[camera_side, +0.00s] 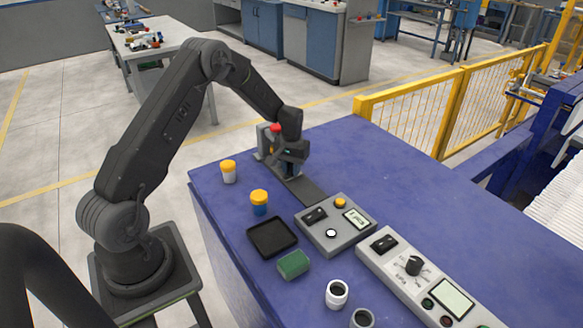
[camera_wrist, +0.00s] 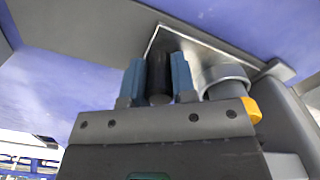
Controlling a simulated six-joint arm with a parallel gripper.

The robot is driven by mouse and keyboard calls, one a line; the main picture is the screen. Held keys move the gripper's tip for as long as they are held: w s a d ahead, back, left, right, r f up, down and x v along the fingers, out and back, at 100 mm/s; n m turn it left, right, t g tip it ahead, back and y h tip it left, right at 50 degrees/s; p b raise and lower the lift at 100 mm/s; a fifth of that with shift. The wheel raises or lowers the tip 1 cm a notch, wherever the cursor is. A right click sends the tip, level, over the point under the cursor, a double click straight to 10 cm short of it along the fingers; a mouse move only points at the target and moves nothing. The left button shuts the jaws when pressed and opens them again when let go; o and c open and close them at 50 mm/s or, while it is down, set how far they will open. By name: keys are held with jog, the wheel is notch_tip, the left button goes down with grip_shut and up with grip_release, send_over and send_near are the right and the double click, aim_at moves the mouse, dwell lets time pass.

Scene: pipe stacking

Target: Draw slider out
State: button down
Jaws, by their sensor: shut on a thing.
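A small grey device (camera_side: 264,137) with a red top (camera_side: 275,127) stands near the far left edge of the blue table. A dark flat rail (camera_side: 306,191) runs from it toward the front right. My gripper (camera_side: 286,168) is at this device, low over the rail. In the wrist view my two blue fingers (camera_wrist: 157,70) are on both sides of a dark upright handle (camera_wrist: 159,80), shut on it. It looks like the slider's handle. A shiny metal plate (camera_wrist: 200,58) lies behind it. In the side view my gripper hides the handle and part of the device.
A grey cylinder (camera_wrist: 227,76) and a yellow part (camera_wrist: 251,110) are close right of my fingers. A white yellow-capped jar (camera_side: 228,172), a blue yellow-capped jar (camera_side: 259,203), a black tray (camera_side: 272,237), a green sponge (camera_side: 293,264) and a control box (camera_side: 335,222) stand nearer.

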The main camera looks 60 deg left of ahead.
aim_at(313, 197)
jog(key=d, duration=1.1)
jog(key=shift+d, duration=0.25)
jog(key=c, duration=1.1)
grip_release()
jog(key=shift+o, duration=0.9)
jog(key=shift+a, duration=0.1)
jog(key=shift+r, duration=0.35)
notch_tip(313, 197, up, 13)
jog(key=shift+r, duration=0.1)
